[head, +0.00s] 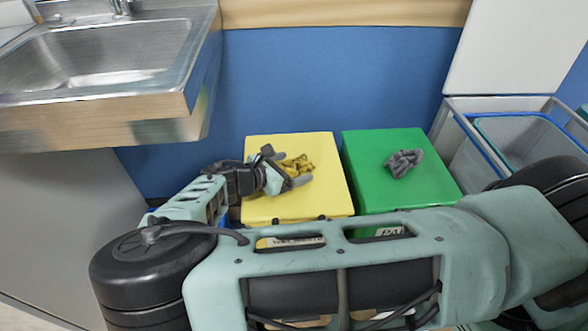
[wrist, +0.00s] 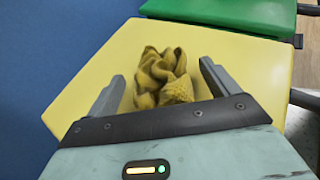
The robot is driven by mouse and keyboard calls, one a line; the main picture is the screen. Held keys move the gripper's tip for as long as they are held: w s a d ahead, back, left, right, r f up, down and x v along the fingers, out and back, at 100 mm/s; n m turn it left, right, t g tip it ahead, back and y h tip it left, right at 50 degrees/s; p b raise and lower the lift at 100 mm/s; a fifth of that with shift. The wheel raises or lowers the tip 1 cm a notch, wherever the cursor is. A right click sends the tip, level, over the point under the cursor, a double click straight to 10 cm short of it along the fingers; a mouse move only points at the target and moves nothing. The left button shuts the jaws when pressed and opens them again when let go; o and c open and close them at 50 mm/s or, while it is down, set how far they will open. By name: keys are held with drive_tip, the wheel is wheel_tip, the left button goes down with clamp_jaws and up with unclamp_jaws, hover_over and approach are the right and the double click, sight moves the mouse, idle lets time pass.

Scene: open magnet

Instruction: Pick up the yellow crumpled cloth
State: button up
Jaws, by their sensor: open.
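The yellow crumpled cloth (head: 297,165) lies on the yellow lid of a bin (head: 292,205). In the wrist view the cloth (wrist: 163,75) sits in front of my gripper, between the lines of its two fingers. My gripper (head: 290,182) is open, low over the yellow lid (wrist: 110,55), and partly covers the cloth in the head view. In the wrist view the fingers (wrist: 160,80) stand apart on either side of the cloth's near part. I cannot tell whether they touch it.
A green-lidded bin (head: 375,190) stands right of the yellow one, with a grey crumpled cloth (head: 404,162) on it. A metal sink (head: 110,60) is at the left. A blue wall (head: 330,85) is behind. A wire basket (head: 510,140) is at the right.

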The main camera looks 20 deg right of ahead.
drive_tip(key=shift+w+d+f, duration=0.2)
drive_tip(key=shift+d+f, duration=0.1)
drive_tip(key=shift+d, duration=0.35)
drive_tip(key=c, duration=1.1)
drive_tip(key=shift+o, duration=0.2)
drive_tip(key=shift+r, duration=0.1)
